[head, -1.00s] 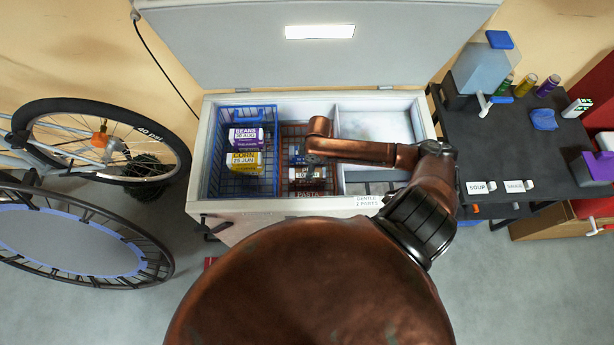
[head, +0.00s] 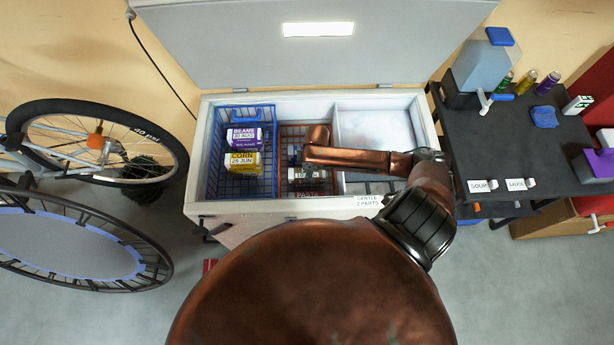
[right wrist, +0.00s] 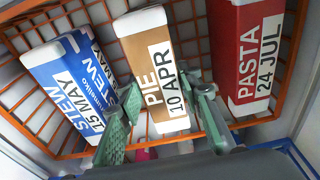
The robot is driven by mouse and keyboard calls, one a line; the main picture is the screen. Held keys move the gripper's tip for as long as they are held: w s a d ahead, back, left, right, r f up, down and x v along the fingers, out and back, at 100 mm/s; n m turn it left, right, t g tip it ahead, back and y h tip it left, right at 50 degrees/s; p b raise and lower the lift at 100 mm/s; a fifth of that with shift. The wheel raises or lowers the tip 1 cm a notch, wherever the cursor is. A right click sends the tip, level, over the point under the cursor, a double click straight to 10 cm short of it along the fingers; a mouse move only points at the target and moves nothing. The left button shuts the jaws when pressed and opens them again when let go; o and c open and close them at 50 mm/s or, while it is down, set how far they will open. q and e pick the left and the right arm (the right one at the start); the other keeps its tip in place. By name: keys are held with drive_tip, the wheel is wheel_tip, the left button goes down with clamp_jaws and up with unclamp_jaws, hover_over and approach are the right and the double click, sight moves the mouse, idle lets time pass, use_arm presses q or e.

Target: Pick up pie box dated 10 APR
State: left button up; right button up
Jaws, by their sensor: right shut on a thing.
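The pie box (right wrist: 155,65), white with a brown band and labelled PIE 10 APR, stands in the orange wire basket (right wrist: 285,80) in the right wrist view. My right gripper (right wrist: 163,92) has its two green-grey fingers on either side of this box and is shut on it. A blue STEW box dated 15 MAY (right wrist: 68,85) is to its left and a red PASTA box dated 24 JUL (right wrist: 250,55) to its right. In the head view my right arm reaches into the basket and largely hides the pie box. My left gripper is not in view.
The open chest freezer (head: 205,150) also holds a blue wire basket (head: 250,112) with BEANS (head: 244,138) and CORN (head: 243,162) boxes. The frosty right compartment (head: 375,125) looks empty. A dark side table (head: 520,150) stands at the right.

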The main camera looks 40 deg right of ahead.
clamp_jaws()
drive_tip(key=shift+r, duration=0.15)
